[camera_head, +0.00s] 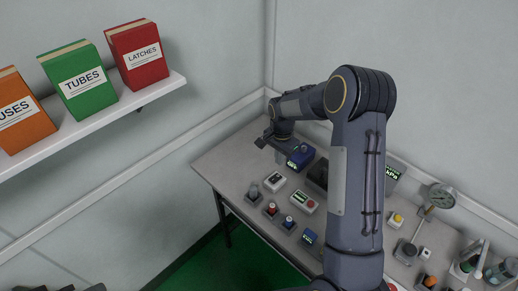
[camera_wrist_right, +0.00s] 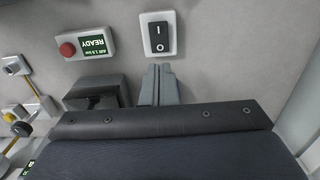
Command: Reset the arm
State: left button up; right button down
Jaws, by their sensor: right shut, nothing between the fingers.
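My right arm rises from the bottom right of the head view, bends at a large elbow and reaches left over the grey bench (camera_head: 225,165). My right gripper (camera_head: 263,142) is at the arm's far end, over the bench's far left part, small and partly hidden by its own wrist. In the right wrist view its grey fingers (camera_wrist_right: 160,84) are together, with nothing between them. They point toward a white plate with a black rocker switch (camera_wrist_right: 160,37). I see no contact with it. My left gripper is not clearly visible.
A READY box with a red button (camera_wrist_right: 86,45) and a dark slotted block (camera_wrist_right: 97,92) are beside the fingers. A blue device (camera_head: 300,156), several small controls and a round gauge (camera_head: 442,195) stand on the bench. A shelf (camera_head: 150,95) holds labelled boxes at left.

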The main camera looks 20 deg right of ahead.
jog(key=shift+r, duration=0.1)
jog(key=s+a+r+n+t+y, duration=0.1)
jog(key=s+a+r+n+t, duration=0.15)
jog(key=s+r, duration=0.45)
jog(key=s+a+r+n+t+y, duration=0.1)
jog(key=s+a+r+n, duration=0.15)
jog(key=s+r, duration=0.5)
jog(key=s+a+r+n+t+y, duration=0.1)
jog(key=s+a+r+n, duration=0.1)
jog(key=s, duration=0.5)
jog(key=s+a+r+n+t, duration=0.1)
jog(key=s+a+r+n, duration=0.1)
jog(key=s+a+n, duration=0.2)
jog(key=s+n, duration=0.1)
jog(key=s, duration=0.2)
jog(key=shift+s+a+y, duration=0.3)
jog(key=shift+y, duration=0.1)
